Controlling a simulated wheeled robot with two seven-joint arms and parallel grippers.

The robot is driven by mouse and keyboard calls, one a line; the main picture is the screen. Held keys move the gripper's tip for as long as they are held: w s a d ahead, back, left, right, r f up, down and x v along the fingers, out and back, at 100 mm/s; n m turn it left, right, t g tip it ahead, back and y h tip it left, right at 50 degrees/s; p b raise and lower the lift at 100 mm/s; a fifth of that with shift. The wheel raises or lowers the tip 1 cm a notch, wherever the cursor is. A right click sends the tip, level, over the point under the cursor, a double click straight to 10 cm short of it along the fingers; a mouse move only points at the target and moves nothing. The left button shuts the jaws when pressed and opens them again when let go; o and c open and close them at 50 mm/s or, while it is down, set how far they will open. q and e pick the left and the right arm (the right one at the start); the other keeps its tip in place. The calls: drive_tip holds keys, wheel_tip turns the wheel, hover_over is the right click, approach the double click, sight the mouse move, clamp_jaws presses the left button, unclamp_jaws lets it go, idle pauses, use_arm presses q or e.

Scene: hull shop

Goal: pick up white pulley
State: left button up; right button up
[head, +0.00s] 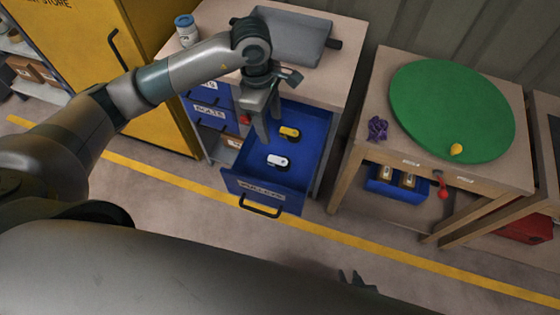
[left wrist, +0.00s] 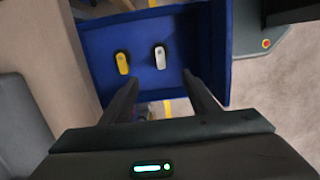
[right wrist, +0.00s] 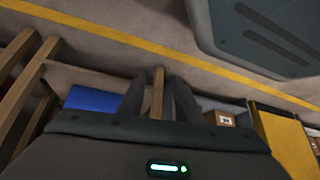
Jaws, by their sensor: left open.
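The white pulley (head: 277,160) lies in the open blue drawer (head: 245,178), near its front. A yellow pulley (head: 289,132) lies behind it. My left gripper (head: 259,135) is above the drawer, fingers pointing down, open and empty. In the left wrist view, the white pulley (left wrist: 159,57) lies beyond the fingertips (left wrist: 160,82), between their lines, and the yellow pulley (left wrist: 122,63) is to its left. The fingers do not touch the white pulley. My right gripper (head: 356,280) is low at the bottom of the head view; its fingers (right wrist: 158,78) stand apart and empty.
A grey tray (head: 285,35) and a white-blue jar (head: 187,30) stand on the cabinet top. A yellow cabinet (head: 150,60) is at left. At right, a table carries a round green mat (head: 450,105) and a purple object (head: 377,128). Open floor lies in front.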

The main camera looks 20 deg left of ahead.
use_arm(q)
drive_tip(key=p, duration=0.2)
approach(279, 161)
drive_tip(key=shift+w+f, duration=0.1)
drive_tip(key=shift+f, duration=1.25)
drive_tip(key=shift+d+f, duration=0.1)
drive_tip(key=shift+f, duration=0.15)
use_arm(e)
drive_tip(key=shift+s+a+r+t, duration=0.15)
drive_tip(key=shift+a+r+t, duration=0.35)
drive_tip(key=shift+a+r, duration=0.1)
use_arm(q)
drive_tip(key=shift+f, duration=0.2)
drive_tip(key=shift+d+f+p, duration=0.1)
drive_tip(key=shift+f+p, duration=0.15)
drive_tip(key=shift+p, duration=0.15)
drive_tip(key=f, duration=0.2)
drive_tip(key=f+p, duration=0.1)
drive_tip(key=f, duration=0.1)
drive_tip(key=shift+d+f, duration=0.1)
drive_tip(key=shift+d, duration=0.2)
use_arm(e)
drive_tip(key=s+d+f+g, duration=0.1)
drive_tip(key=s+d+f, duration=0.1)
drive_tip(key=s, duration=0.3)
drive_tip(key=shift+d+f+g, duration=0.15)
drive_tip(key=shift+g, duration=0.25)
use_arm(q)
drive_tip(key=c, duration=1)
